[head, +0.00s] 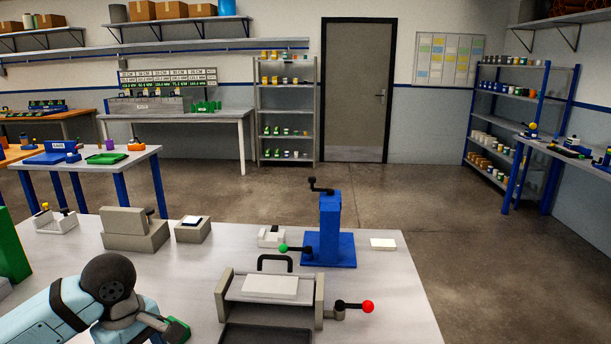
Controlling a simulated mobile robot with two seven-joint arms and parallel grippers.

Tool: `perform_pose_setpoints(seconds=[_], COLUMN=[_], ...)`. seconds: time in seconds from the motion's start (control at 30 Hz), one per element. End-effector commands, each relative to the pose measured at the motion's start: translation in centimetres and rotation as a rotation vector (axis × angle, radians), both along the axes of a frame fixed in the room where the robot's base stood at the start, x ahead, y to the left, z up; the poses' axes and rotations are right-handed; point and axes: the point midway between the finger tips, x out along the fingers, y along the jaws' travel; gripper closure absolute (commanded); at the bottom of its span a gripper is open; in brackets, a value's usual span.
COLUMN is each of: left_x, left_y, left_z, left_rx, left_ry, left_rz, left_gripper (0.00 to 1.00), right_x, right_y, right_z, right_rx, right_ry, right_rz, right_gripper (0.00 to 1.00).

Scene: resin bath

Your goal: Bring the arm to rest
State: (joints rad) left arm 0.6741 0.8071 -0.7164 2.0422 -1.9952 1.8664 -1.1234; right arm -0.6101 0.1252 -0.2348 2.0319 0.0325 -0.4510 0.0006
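My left arm (62,309) comes in from the lower left over the white table. It is light blue with a dark round joint (108,279). My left gripper (165,328) is low at the bottom edge of the head view, partly hidden and cut off by the frame. A small green piece shows at its tip, and I cannot tell whether it is held or part of the gripper. Whether the fingers are open or shut does not show. My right arm and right gripper are not in view.
A grey frame (225,297) with a white block (270,287) and a red-knobbed handle (355,306) stands right of the gripper. Behind are a blue press (329,235), a grey block fixture (137,237) and a white card (383,244). A green block (12,248) stands left.

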Motion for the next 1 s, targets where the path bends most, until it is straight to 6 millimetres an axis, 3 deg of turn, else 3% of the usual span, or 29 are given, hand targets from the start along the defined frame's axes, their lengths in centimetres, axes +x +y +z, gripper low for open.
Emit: perform_pose_setpoints(seconds=[0.03,0.23,0.4,0.47,0.53,0.63,0.77,0.8,0.9,1.0], left_x=[-1.1,-4.7,-7.8,-8.2,-7.8,-6.3,-4.6,-4.6,-6.1,-8.7], left_y=[-2.3,-10.7,-17.7,-19.2,-20.0,-19.0,-15.6,-14.4,-11.8,-10.3], left_z=[-1.5,-3.4,-2.0,-0.8,0.2,0.1,-4.2,-6.4,-12.7,-18.0], left_rx=[-0.101,-0.548,-1.040,-1.226,-1.425,-1.660,-1.845,1.718,1.254,0.934], left_ry=[0.043,0.232,0.557,0.723,0.938,1.272,1.747,-1.744,-1.530,-1.354], left_rz=[0.005,0.137,0.427,0.591,0.811,1.174,1.721,-1.750,-1.599,-1.465], left_gripper=[0.32,0.32,0.32,0.32,0.32,0.32,0.32,0.32,0.32,0.32], right_x=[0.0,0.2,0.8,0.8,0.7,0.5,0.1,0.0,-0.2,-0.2], right_y=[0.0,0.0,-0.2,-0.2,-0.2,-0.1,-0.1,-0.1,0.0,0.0], right_z=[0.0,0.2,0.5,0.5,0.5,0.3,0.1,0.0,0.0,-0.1], right_rx=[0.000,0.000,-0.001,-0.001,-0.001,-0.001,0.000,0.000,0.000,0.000], right_ry=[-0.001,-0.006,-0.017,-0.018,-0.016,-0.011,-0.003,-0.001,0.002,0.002], right_rz=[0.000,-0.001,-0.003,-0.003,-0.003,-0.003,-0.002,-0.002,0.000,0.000], right_gripper=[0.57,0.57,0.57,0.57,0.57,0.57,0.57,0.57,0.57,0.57])
